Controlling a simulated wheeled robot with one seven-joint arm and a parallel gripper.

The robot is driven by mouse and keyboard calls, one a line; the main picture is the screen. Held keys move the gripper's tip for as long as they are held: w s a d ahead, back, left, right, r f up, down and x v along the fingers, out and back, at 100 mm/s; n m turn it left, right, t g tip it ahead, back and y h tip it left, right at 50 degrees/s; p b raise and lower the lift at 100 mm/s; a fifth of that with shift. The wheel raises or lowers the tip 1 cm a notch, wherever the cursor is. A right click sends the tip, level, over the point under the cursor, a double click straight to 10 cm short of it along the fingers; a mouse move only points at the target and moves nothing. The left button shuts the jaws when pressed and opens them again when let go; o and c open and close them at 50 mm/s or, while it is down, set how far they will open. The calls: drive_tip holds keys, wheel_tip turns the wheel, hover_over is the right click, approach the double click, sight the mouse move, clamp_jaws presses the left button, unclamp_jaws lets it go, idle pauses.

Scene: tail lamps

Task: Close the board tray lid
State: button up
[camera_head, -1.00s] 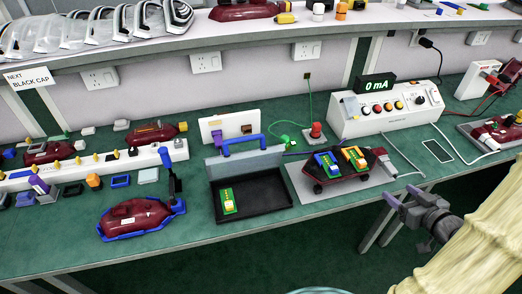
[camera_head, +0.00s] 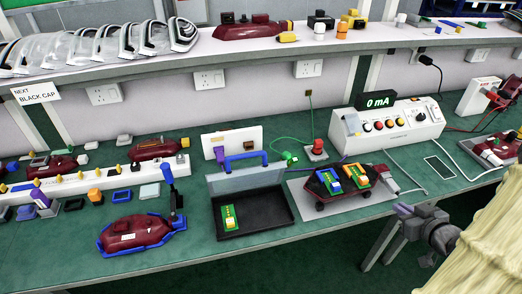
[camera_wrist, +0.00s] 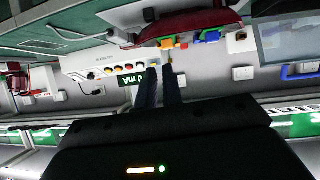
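The black board tray (camera_head: 262,218) sits on the green bench with a green board (camera_head: 229,217) lying in its left part. Its grey lid (camera_head: 245,181) stands open, raised along the tray's back edge, with a blue handle (camera_head: 246,158) at its top. My gripper (camera_head: 408,211) is right of the tray, beyond the bench's front edge, empty and apart from the lid. Its two fingers show a narrow gap in the wrist view (camera_wrist: 159,88). That view is upside down and shows the grey lid (camera_wrist: 285,35) and blue handle (camera_wrist: 300,72) at right.
A dark red holder (camera_head: 340,190) with boards stands on a grey mat just right of the tray. A dark red lamp in a blue frame (camera_head: 140,236) lies left of it. A white meter box (camera_head: 395,125) stands behind. A shelf (camera_head: 290,52) overhangs the back.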

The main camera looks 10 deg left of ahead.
drive_tip(key=a+g+h, duration=0.1)
drive_tip(key=w+a+h, duration=0.1)
drive_tip(key=a+r+m+g+h, duration=0.1)
drive_tip(key=shift+w+a+g, duration=0.2)
drive_tip(key=shift+w+g, duration=0.1)
drive_tip(key=shift+w, duration=0.1)
clamp_jaws()
drive_tip(key=s+a+r+m+g, duration=0.2)
drive_tip(key=s+a+g, duration=0.4)
drive_tip(key=s+a, duration=0.6)
drive_tip(key=a, duration=0.3)
drive_tip(key=shift+r+m+g, duration=0.3)
drive_tip(key=shift+m+g, duration=0.1)
drive_tip(key=shift+a, duration=0.1)
